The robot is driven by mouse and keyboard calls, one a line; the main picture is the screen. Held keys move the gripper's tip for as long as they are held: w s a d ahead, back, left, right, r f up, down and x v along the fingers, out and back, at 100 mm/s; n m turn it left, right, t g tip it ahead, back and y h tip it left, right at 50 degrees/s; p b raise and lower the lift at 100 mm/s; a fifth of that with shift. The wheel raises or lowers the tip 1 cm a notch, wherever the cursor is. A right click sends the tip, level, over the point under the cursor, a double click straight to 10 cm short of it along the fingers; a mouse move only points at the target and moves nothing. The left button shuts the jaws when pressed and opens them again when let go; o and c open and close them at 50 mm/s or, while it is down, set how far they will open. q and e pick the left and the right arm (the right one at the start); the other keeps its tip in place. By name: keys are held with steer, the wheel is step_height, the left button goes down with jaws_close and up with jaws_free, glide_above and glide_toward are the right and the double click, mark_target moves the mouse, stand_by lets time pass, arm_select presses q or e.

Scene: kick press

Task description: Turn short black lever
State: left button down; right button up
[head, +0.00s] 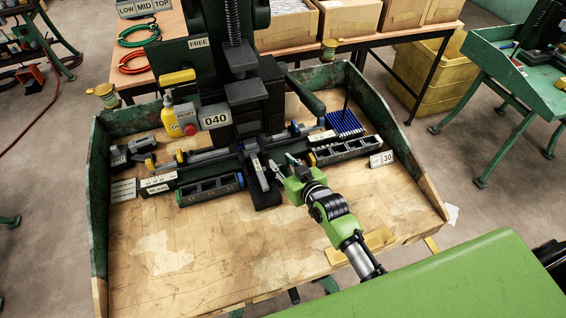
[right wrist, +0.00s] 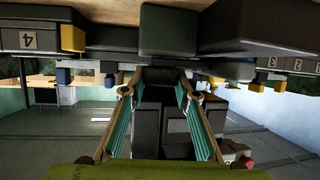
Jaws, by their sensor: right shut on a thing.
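My right gripper (head: 282,166) reaches in from the lower right to the middle of the press bench. Its fingertips are beside a grey upright bar (head: 260,174) on a black block (head: 266,199). In the right wrist view, my right gripper (right wrist: 162,93) has its two teal-padded fingers on either side of a dark block-like end, which I take to be the short black lever (right wrist: 162,76). It is shut on this lever. In the head view the lever is mostly hidden at the fingertips, so its angle is unclear. My left gripper is not in view.
The press column (head: 243,88) stands behind. Black slotted bins (head: 210,190) lie left and another slotted bin (head: 345,150) lies right. Blue rods (head: 345,122), a yellow bottle (head: 180,120) and the 040 sign (head: 215,117) stand nearby. The wooden bench top (head: 235,245) is clear in front.

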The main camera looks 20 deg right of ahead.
steer(key=shift+r+m+h+p, duration=0.2)
steer(key=shift+m+h+p, duration=0.2)
steer(key=shift+h+p, duration=0.15)
steer(key=shift+m+h, duration=0.45)
steer(key=shift+m, duration=0.05)
steer(key=shift+f, duration=0.1)
steer(key=o, duration=0.8)
steer(key=shift+o, duration=0.2)
steer(key=shift+f, duration=0.1)
steer(key=v, duration=1.2)
